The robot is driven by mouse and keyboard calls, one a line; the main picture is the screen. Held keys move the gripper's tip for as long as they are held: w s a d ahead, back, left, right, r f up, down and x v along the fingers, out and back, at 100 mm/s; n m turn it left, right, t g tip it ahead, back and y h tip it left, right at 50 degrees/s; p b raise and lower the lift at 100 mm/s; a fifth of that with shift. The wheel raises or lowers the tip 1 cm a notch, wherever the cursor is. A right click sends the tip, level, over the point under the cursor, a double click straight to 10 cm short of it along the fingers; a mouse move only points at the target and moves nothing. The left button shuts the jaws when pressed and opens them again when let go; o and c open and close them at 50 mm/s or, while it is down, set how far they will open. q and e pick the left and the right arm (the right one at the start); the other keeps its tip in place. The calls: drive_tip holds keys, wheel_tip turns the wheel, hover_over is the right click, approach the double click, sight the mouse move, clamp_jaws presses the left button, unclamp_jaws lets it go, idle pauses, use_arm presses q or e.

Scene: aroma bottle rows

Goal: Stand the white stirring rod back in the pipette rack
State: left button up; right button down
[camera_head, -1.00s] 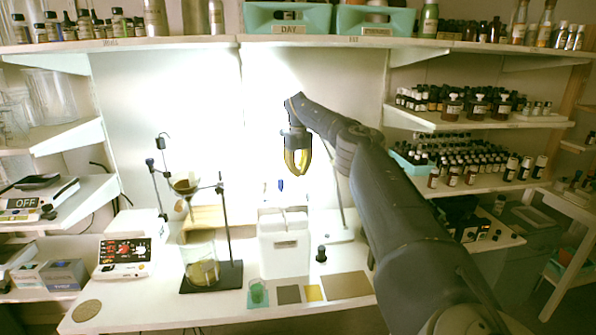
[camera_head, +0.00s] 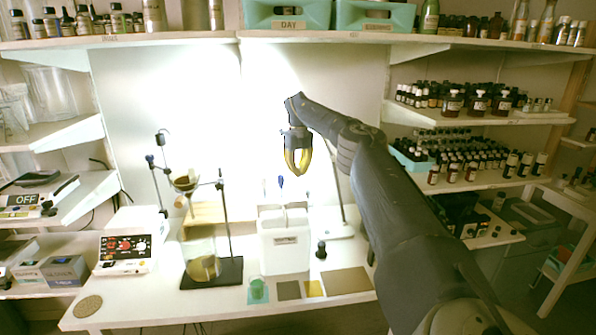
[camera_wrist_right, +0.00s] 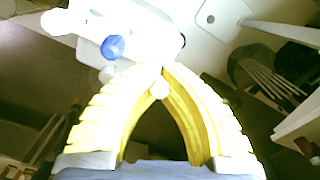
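My right gripper (camera_head: 298,174) hangs fingers down above the white pipette rack (camera_head: 284,252), slightly right of its middle. Its yellow fingers meet at the tips in the wrist view (camera_wrist_right: 160,70). A small white rounded end, apparently of the stirring rod (camera_wrist_right: 160,89), shows between them. The rest of the rod is hidden or lost against the pale background. A blue-topped pipette (camera_head: 281,182) stands in the rack, left of and below the gripper. Its blue bulb (camera_wrist_right: 113,47) shows beyond the fingers in the wrist view. My left gripper is not in view.
Left of the rack are a glass beaker (camera_head: 203,262) and a stand with a funnel (camera_head: 186,183). A small dark bottle (camera_head: 321,250) stands right of the rack.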

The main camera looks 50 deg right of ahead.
drive_tip(key=shift+f, duration=0.85)
drive_tip(key=c, duration=1.5)
unclamp_jaws()
drive_tip(key=shift+r, duration=0.15)
drive_tip(key=shift+r, duration=2.35)
drive_tip(key=shift+r, duration=0.15)
drive_tip(key=shift+r, duration=2.4)
